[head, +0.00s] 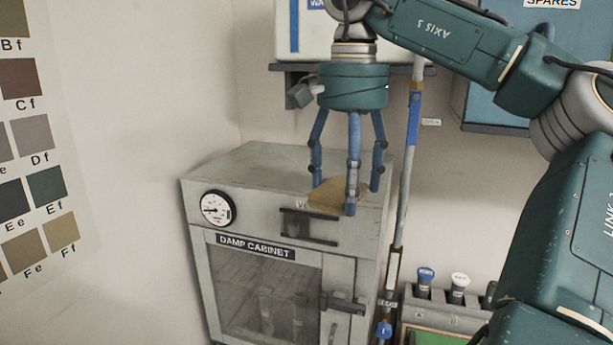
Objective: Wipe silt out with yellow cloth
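My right gripper (348,195) comes in from the right and points straight down over the cloth. Its blue fingers are spread apart around the cloth, and the front finger partly covers it. I cannot tell whether any finger touches the cloth. No silt can be made out. The cabinet's glass door (265,285) is shut, and its inside is dim. My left gripper is not in view.
A blue-and-grey pole (405,190) stands right of the cabinet. A shelf (290,73) and blue spares cabinet (490,85) are behind. The cabinet top's left part is clear.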

